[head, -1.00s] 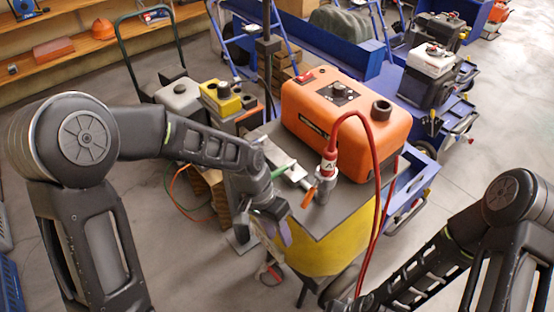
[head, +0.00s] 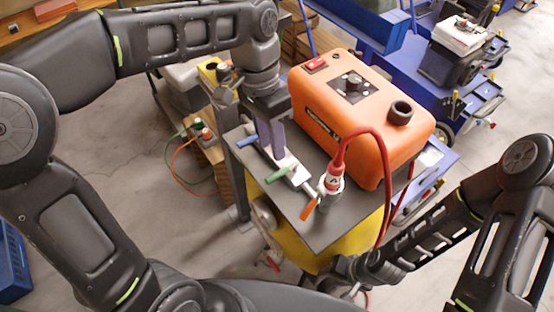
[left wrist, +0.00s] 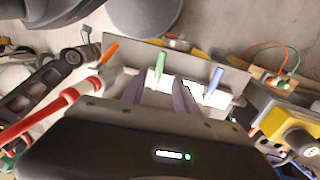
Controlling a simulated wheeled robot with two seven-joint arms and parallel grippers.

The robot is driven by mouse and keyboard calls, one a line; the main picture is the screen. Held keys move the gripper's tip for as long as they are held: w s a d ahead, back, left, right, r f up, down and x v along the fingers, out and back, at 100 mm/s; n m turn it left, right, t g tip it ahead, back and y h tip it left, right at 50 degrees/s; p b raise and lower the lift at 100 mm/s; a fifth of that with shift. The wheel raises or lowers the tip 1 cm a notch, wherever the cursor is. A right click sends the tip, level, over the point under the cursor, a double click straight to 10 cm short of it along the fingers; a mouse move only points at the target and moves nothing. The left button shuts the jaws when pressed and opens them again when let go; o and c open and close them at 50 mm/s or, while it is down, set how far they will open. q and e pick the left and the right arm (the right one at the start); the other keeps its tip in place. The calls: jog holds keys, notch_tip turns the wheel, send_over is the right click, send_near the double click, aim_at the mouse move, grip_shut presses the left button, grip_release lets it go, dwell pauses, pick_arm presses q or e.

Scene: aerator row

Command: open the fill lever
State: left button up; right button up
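A pale valve block (head: 291,166) lies on the grey table top, with a blue lever (head: 255,141), a green lever (head: 282,174) and an orange lever (head: 310,208) along it. I see no readable label that tells which is the fill lever. My left gripper (head: 277,150) points down over the block, between the blue and green levers in the head view. In the left wrist view its two purple fingers are apart, with nothing held; the green lever (left wrist: 160,66) shows beyond the gap. My right gripper (head: 352,280) is low beside the table, its fingers unclear.
An orange machine (head: 350,110) stands behind the block. A red hose (head: 384,170) arches from a red-and-white fitting (head: 334,178) beside the orange lever and hangs past the table edge. A yellow-topped unit (left wrist: 290,130) stands beside the table. The table's front corner (head: 320,236) is bare.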

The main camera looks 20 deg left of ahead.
aim_at(277, 173)
pick_arm(q)
jog(key=f, duration=0.5)
jog(key=d+f, duration=0.1)
jog(key=f, duration=0.2)
jog(key=shift+s+d+p, duration=0.1)
jog(key=shift+s+p, duration=0.2)
jog(key=shift+s, duration=0.1)
jog(key=shift+r, duration=0.1)
jog(key=shift+c, duration=0.4)
grip_shut()
dwell(0.6)
